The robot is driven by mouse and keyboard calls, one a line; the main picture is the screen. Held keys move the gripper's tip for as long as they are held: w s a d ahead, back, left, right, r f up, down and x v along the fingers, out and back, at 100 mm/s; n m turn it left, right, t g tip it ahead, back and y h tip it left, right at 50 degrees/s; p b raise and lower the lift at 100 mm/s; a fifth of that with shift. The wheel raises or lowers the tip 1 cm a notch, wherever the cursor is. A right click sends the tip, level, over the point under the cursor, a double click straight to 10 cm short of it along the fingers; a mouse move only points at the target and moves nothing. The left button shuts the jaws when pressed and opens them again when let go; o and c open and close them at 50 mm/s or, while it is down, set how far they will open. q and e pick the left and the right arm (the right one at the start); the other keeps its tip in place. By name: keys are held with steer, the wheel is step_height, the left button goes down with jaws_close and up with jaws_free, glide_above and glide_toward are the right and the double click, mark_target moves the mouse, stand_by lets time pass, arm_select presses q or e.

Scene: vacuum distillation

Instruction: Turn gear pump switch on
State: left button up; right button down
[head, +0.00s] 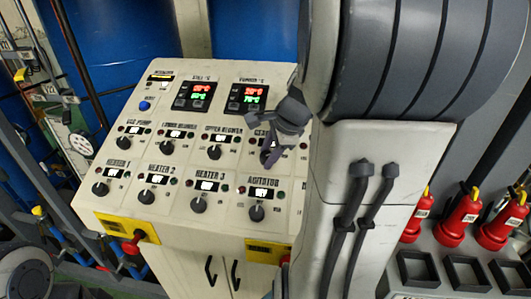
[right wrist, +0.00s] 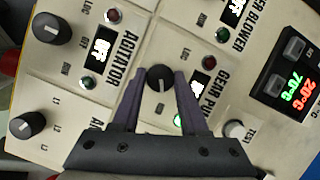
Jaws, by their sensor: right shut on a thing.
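The gear pump switch is a black round knob (right wrist: 159,78) on the sloped cream panel, with a "GEAR PU..." label beside it. My right gripper (right wrist: 160,88) has its two purple fingers on either side of this knob and is shut on it. A green lamp (right wrist: 178,121) by the knob looks brightly lit. The small white display (right wrist: 197,84) beside it is partly covered by a finger. In the head view my right gripper (head: 278,146) reaches down onto the gear pump knob, largely hiding it. My left gripper is not in view.
Other knobs sit close by, including the agitator knob (head: 256,213) and the heater 3 knob (head: 198,205). Two temperature readouts (head: 248,97) are at the panel top. Yellow plates (head: 127,228) are on the front edge.

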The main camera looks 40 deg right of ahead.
stand_by(0.4)
steer(key=shift+c, duration=2.2)
jaws_free()
steer(key=shift+r, duration=0.1)
steer(key=b+v, duration=0.1)
steer(key=v, duration=0.9)
steer(key=shift+s+r, duration=0.15)
